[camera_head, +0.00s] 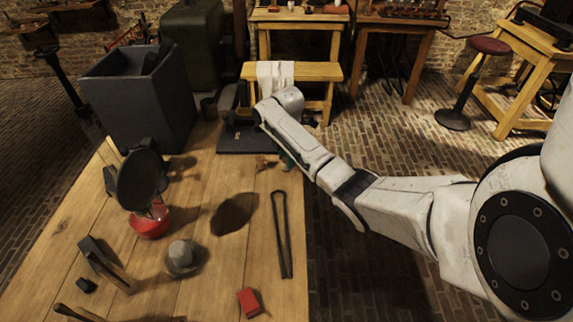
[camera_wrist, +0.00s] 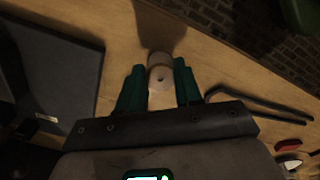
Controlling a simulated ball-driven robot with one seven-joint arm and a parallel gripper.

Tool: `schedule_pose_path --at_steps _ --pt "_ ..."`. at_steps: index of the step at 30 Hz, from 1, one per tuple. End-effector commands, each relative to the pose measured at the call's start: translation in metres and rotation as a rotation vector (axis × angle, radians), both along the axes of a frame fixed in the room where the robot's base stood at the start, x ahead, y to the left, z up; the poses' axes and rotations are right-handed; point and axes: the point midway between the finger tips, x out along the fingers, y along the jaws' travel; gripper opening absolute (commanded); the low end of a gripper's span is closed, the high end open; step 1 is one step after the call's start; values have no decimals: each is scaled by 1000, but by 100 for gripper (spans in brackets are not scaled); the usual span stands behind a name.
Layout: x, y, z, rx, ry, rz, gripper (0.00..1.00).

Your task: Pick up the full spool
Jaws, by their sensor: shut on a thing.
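The spool (camera_wrist: 160,78) shows in the wrist view as a small, pale, round-ended piece with a dark spot at its centre. It is between the two teal fingers of my gripper (camera_wrist: 159,88), which are shut on it. Its shadow falls on the wooden table beyond it. I cannot tell whether it is clear of the table or how much thread is on it. In the head view my gripper (camera_head: 287,160) is mostly hidden by my arm, at the table's right edge, and the spool cannot be made out clearly.
A dark flat plate (camera_head: 245,139) lies near the gripper, and a tall grey bin (camera_head: 140,105) stands behind. Dark tongs (camera_head: 275,215) lie in front.

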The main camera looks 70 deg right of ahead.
Motion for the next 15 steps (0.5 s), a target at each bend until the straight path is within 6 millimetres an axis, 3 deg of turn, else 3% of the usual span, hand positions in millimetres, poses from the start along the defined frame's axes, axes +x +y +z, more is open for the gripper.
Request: schedule_pose_path --at_steps 10,15 --pt "0 0 2 -1 -1 0 5" --pt "1 0 14 -2 -3 1 5"
